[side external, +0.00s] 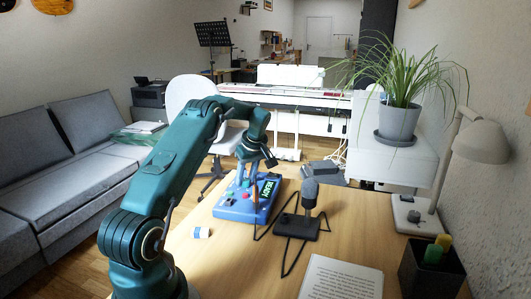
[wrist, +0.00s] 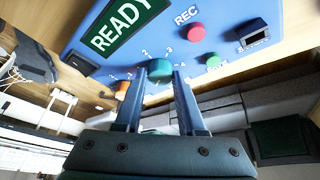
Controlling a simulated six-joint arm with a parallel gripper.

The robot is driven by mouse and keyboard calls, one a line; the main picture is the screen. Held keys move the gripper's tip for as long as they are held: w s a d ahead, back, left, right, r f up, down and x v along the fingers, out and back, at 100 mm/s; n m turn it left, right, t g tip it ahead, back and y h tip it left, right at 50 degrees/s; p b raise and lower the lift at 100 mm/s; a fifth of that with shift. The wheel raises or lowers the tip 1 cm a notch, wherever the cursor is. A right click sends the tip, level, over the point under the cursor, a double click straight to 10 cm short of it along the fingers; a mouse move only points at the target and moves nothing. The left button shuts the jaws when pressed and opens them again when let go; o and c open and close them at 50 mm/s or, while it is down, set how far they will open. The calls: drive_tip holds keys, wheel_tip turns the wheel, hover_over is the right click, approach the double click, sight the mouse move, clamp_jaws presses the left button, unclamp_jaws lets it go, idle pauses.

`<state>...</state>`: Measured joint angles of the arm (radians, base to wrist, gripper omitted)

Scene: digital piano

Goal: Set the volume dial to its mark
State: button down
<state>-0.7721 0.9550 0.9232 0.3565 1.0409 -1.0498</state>
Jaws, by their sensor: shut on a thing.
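The volume dial (wrist: 160,68) is a round teal knob on the blue control box (wrist: 215,20), with small printed numbers such as 2, 3 and 4 around it. My gripper (wrist: 160,76) has one finger on each side of the dial and is shut on it. Which way the dial points, and which mark is its target, I cannot tell. In the side view the blue box (side external: 234,213) sits on the wooden table, with my gripper (side external: 243,181) reaching down to its far part. The dial is not clear there.
On the box are a green READY display (wrist: 118,24), a red REC button (wrist: 196,32), a green button (wrist: 213,60), an orange control (wrist: 122,86) and a black slot (wrist: 253,33). A microphone (side external: 309,196) stands right of the box.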

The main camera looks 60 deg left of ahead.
sight(250, 189)
drive_tip(key=c, duration=0.5)
unclamp_jaws()
drive_tip(key=shift+v, duration=2.6)
